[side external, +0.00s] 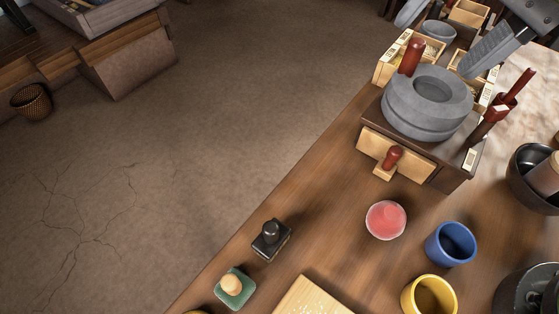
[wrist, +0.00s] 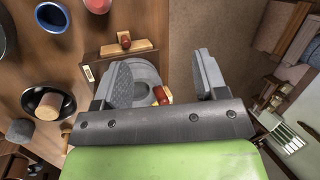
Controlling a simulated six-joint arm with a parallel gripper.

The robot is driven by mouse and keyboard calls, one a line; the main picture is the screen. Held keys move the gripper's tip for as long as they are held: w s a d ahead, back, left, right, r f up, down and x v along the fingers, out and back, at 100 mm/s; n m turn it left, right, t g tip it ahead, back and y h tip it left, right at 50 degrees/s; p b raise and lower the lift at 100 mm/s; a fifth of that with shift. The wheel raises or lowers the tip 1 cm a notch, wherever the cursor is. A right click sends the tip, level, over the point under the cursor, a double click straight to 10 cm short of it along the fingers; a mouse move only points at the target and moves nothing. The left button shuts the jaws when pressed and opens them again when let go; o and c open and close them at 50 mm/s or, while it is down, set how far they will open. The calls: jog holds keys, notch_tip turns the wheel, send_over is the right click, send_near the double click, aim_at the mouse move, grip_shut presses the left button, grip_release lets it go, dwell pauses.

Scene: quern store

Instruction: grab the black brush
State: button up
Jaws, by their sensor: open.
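The black brush (side external: 271,238), a dark block with a rounded black knob on top, stands on the wooden table near its left edge in the side external view. It does not show in the wrist view. My gripper (wrist: 162,62) is open, with its two grey fingers spread apart and nothing between them. It is above the far end of the table, over the grey quern (side external: 427,100), well away from the brush. In the side external view only part of it shows at the upper right.
A green block with a tan knob (side external: 234,287) stands close to the brush, toward the front. A pink-red round item (side external: 386,220), a blue cup (side external: 450,244) and a yellow cup (side external: 429,296) stand to the right. The quern's wooden base (side external: 452,176) has a partly open drawer (side external: 385,160).

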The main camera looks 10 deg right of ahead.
aim_at(275, 233)
jog(key=s+a+f+g, duration=0.1)
jog(key=a+f, duration=0.4)
jog(key=f, duration=0.1)
jog(key=s+a+f+m+g, duration=0.1)
jog(key=s+a+f, duration=0.1)
jog(key=a+f, duration=0.3)
jog(key=s+a+f+m+g+h, duration=0.1)
jog(key=a+f, duration=0.3)
jog(key=f, duration=0.4)
jog(key=shift+s+a+f+g, duration=0.3)
jog(key=shift+s+a+g, duration=0.1)
jog(key=shift+s+g, duration=0.2)
jog(key=x, duration=0.6)
jog(key=shift+w+d, duration=0.1)
jog(key=c, duration=1)
